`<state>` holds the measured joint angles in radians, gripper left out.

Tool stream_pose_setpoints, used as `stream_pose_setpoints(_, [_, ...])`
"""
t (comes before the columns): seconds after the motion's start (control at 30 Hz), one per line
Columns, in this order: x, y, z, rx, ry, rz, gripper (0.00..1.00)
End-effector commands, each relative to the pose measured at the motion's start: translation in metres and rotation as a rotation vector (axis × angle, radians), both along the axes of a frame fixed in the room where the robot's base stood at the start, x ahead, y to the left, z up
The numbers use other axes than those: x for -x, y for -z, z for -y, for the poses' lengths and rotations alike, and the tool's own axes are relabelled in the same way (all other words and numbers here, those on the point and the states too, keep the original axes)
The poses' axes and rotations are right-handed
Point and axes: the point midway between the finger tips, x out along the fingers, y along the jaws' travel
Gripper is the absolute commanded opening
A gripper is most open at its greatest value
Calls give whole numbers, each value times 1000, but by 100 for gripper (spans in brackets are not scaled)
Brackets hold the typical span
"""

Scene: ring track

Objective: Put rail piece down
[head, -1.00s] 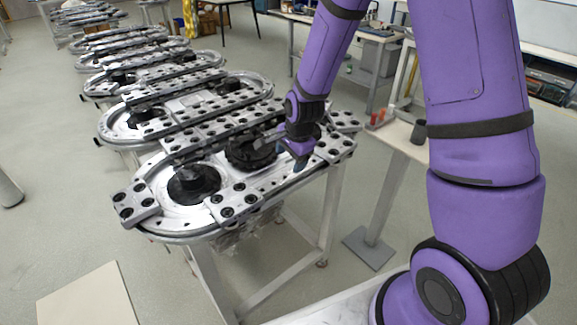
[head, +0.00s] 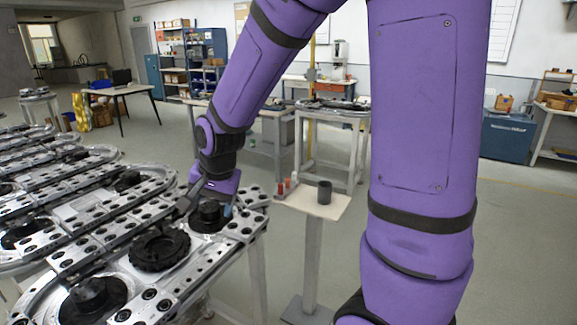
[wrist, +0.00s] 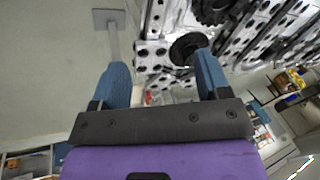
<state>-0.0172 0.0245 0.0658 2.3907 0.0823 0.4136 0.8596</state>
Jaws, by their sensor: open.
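The ring track (head: 105,232) is a silver oval with metal rail pieces full of dark round holes. One rail piece (head: 245,226) lies at the track's right end, and holed rail also shows in the wrist view (wrist: 150,57). I cannot tell which piece the task means. My gripper (head: 207,207) is over the track's right end, close to a black hub (head: 208,219). In the wrist view my gripper (wrist: 162,66) has its two blue fingers wide apart, with nothing held between them. The hub shows between and beyond the fingers as a black disc (wrist: 188,47).
A toothed black wheel (head: 159,252) and another black hub (head: 92,296) sit on the track. More track sections extend left. Open floor lies behind.

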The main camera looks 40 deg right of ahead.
Motion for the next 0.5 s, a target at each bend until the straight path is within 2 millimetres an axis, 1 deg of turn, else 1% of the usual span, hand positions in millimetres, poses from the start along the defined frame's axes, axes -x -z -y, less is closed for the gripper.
stream_pose_setpoints(0.03, [10,-17,3,18,-44,20,70])
stream_pose_setpoints(0.2, [47,-61,11,88,-205,59,70])
stream_pose_setpoints(0.37, [85,-95,19,155,-351,94,70])
stream_pose_setpoints(0.5, [122,-118,25,219,-478,120,70])
